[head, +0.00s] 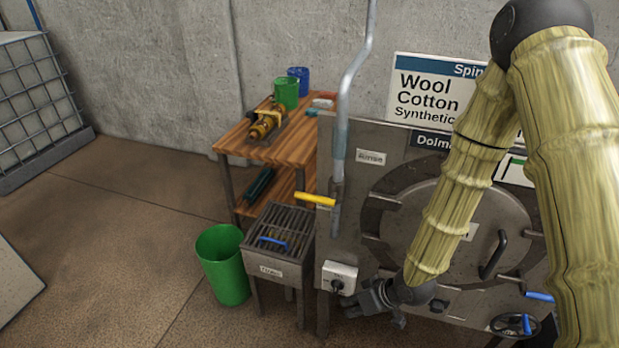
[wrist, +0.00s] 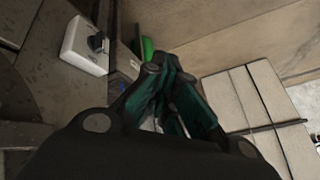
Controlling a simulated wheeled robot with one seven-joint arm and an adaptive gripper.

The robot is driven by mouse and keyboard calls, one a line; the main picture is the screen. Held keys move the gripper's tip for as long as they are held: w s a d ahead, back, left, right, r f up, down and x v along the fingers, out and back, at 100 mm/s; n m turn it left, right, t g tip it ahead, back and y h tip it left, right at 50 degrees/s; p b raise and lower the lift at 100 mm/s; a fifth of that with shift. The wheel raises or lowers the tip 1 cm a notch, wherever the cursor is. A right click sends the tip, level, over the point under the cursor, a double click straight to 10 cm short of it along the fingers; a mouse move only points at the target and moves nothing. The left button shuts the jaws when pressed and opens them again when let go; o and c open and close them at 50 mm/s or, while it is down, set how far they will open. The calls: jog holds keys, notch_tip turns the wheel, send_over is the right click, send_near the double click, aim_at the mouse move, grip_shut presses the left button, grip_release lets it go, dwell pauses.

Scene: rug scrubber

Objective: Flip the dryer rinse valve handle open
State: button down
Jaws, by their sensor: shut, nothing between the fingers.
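The valve handle (head: 315,199) is a yellow lever on the grey vertical pipe (head: 342,130) at the left of the steel dryer (head: 340,235). It sticks out to the left, roughly level, across the pipe. A small label, too blurred to read surely, is on the panel to its right. My gripper (head: 352,309) is low in front of the dryer, below and right of the yellow handle and well apart from it. In the wrist view its dark green fingers (wrist: 165,85) are shut and empty. The yellow handle does not show in the wrist view.
A switch box with a black knob (head: 338,284) is close to my gripper, also in the wrist view (wrist: 86,45). A grated drain box (head: 280,226) with a blue handle and a green bin (head: 224,264) stand left. The round door (head: 415,215) is partly behind my arm.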

jog(key=w+a+r+n+p, duration=0.1)
jog(key=w+r+n+p, duration=0.2)
jog(key=r, duration=0.8)
jog(key=w+a+r+n+t+y+p, duration=0.1)
jog(key=w+r, duration=0.5)
jog(key=r, duration=0.6)
jog(key=w+a+r+n+y+p, duration=0.1)
jog(key=w+a+r+n+p, duration=0.2)
jog(key=r, duration=0.9)
jog(key=shift+w+r+n+p, duration=0.25)
jog(key=shift+w+n+p, duration=0.7)
jog(key=shift+w+n, duration=0.25)
send_over(298, 194)
jog(key=s+d, duration=0.2)
jog(key=d, duration=0.1)
notch_tip(298, 194, down, 7)
jog(key=shift+w+f+p, duration=0.15)
jog(key=shift+f+p, duration=0.35)
jog(key=shift+f, duration=0.5)
jog(key=shift+w+f+p, duration=0.15)
jog(key=shift+f+p, duration=0.3)
jog(key=shift+f, duration=0.5)
jog(key=shift+s+d+f, duration=0.1)
jog(key=shift+s+d, duration=0.05)
jog(key=shift+d, duration=0.05)
